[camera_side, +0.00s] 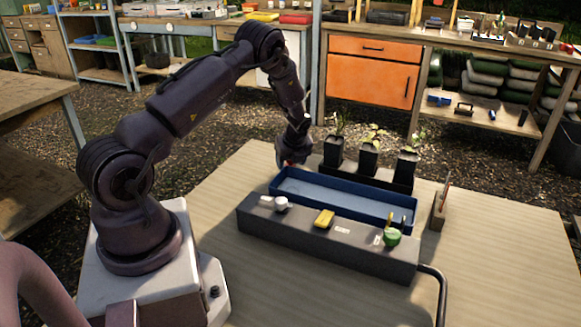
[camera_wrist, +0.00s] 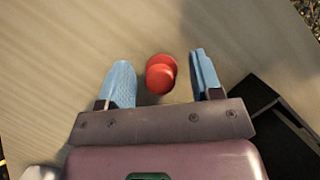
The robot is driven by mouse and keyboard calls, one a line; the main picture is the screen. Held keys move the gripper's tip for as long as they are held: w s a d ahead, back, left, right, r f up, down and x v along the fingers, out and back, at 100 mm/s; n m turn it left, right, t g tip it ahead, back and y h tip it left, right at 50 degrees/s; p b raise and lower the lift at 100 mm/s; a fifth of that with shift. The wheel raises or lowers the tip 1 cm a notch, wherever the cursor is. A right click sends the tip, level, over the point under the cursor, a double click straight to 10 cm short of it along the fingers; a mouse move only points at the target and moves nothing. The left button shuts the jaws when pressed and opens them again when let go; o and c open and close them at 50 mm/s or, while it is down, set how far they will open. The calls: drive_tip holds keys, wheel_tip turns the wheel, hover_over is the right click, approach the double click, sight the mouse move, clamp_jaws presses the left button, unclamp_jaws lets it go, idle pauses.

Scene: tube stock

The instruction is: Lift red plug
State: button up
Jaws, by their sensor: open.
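The red plug (camera_wrist: 160,74) shows in the wrist view as a rounded red piece on the wooden table. It lies between the two blue fingers of my gripper (camera_wrist: 160,82), with a gap on both sides; it looks nearer the middle than either finger. My gripper is open and empty. In the side view my gripper (camera_side: 293,160) is low over the far part of the table, left of the black plant tray; a bit of red shows there, but its details are too small to tell. I cannot tell the gripper's exact height over the plug.
A black tray (camera_side: 392,181) with potted seedlings stands just right of my gripper. A blue tray (camera_side: 340,207) and a grey block (camera_side: 300,236) with small items lie in front. A small wooden holder (camera_side: 438,214) stands at the right.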

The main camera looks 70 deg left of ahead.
drive_tip(key=c, duration=1)
drive_tip(key=shift+r, duration=0.15)
